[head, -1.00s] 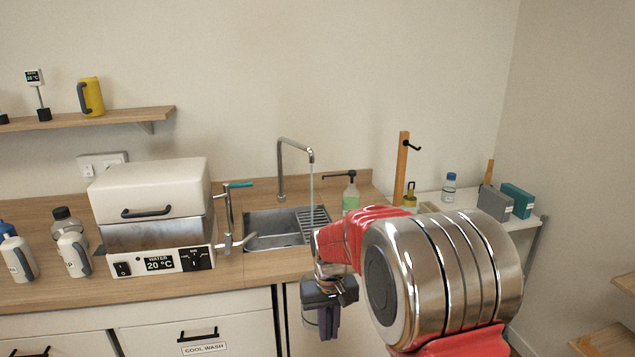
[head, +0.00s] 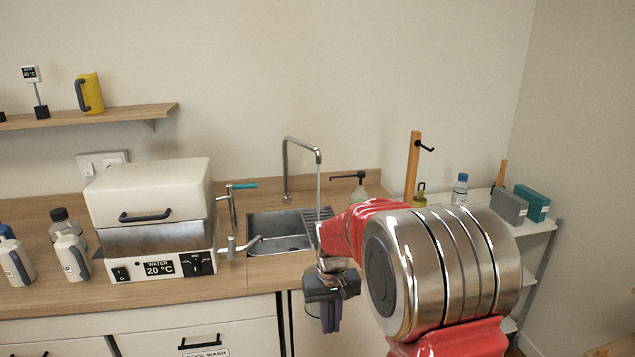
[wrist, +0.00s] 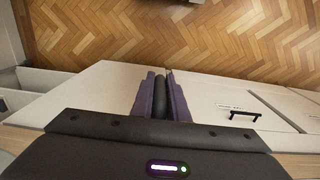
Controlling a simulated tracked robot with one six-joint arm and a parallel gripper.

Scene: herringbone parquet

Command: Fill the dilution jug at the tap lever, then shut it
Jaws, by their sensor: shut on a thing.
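My gripper (head: 331,316), with purple fingers, hangs in front of the counter edge. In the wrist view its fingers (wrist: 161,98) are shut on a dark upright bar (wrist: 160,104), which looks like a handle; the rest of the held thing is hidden. A tall chrome tap (head: 300,143) stands behind the sink (head: 275,240), and a thin stream of water (head: 318,188) falls from its spout. A teal lever (head: 243,186) tops a chrome post left of the sink. I cannot tell which vessel is the dilution jug.
A white water bath (head: 150,195) reading 20 °C and white jugs with dark handles (head: 72,256) stand on the counter at left. A yellow jug (head: 91,93) is on the shelf. A soap bottle (head: 360,193) and wooden post (head: 412,165) are beyond my arm.

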